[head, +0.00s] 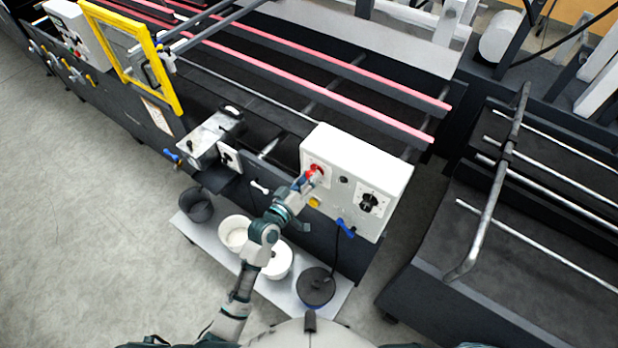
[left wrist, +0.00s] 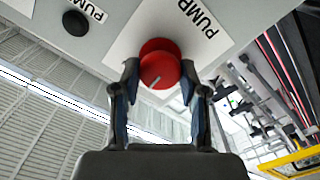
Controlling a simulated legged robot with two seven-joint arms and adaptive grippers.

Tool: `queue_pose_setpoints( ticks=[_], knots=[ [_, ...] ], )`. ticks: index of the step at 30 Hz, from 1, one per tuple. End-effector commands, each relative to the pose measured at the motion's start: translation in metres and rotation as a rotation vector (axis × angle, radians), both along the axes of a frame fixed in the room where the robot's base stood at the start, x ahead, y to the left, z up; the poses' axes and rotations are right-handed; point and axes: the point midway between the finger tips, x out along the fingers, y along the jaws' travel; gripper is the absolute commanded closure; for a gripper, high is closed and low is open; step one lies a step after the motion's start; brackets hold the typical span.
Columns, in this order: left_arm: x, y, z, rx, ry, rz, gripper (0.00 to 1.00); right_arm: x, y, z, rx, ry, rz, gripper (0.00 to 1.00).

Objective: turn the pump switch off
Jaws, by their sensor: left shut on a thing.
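The pump switch (left wrist: 160,65) is a round red knob on a pale panel, beside a label reading PUMP in the left wrist view. A light line marks the knob's face. In the head view the red knob (head: 317,170) sits at the upper left of the white control box (head: 345,153), partly hidden by my gripper. My left gripper (head: 306,183) is at the knob, and in the left wrist view its two fingers (left wrist: 160,80) are shut on the knob from both sides. My right gripper is not in view.
The box also carries a black dial (head: 369,202), a yellow button (head: 314,202) and a blue handle (head: 346,228). Below it, a low shelf (head: 296,300) holds white buckets and a black-lidded pot (head: 316,287). A yellow-framed guard (head: 172,100) stands at left. Grey floor is open at left.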

Motion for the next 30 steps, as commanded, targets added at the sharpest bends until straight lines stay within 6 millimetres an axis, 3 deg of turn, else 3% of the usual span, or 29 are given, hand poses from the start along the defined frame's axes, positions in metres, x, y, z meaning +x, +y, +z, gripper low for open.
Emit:
queue_pose_setpoints(
  ticks=[15, 30],
  knots=[
    [0.002, 0.0024, 0.002, -0.354, 0.226, 0.003, 0.92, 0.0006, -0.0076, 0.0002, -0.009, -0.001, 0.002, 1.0],
    [0.0021, 0.0026, 0.0012, -0.471, 0.305, 0.003, 0.92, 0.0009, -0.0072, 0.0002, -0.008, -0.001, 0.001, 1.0]
  ],
)
